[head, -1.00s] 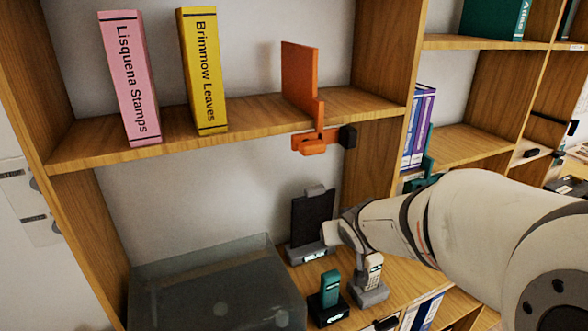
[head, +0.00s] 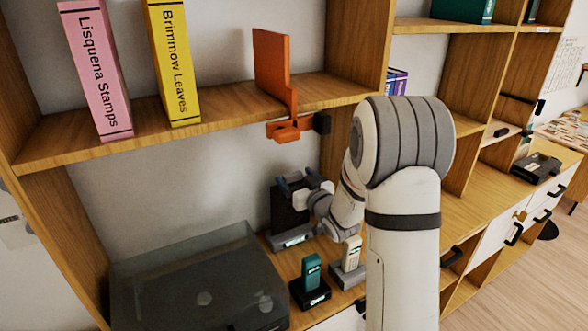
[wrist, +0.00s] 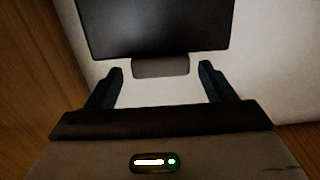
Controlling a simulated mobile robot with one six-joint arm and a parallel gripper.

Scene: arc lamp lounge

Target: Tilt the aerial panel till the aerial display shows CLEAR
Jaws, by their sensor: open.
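The aerial panel (head: 288,212) is a dark upright plate on a grey base on the lower shelf. Its small lit aerial display (head: 292,241) is on the base front; its text is too small to read. In the wrist view the panel (wrist: 155,25) fills the top, with a grey tab (wrist: 160,67) at its near edge. My gripper (head: 297,180) is at the panel's upper edge. Its open fingers also show in the wrist view (wrist: 162,70), one on each side of the tab, with gaps. My arm hides part of the panel's right side.
A teal handset (head: 311,272) and a cream handset (head: 351,252) stand in cradles close in front. A smoky-lidded box (head: 195,280) is at left. An orange bracket (head: 285,128) hangs at the upper shelf's edge, above the panel. A wooden upright closes the right side.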

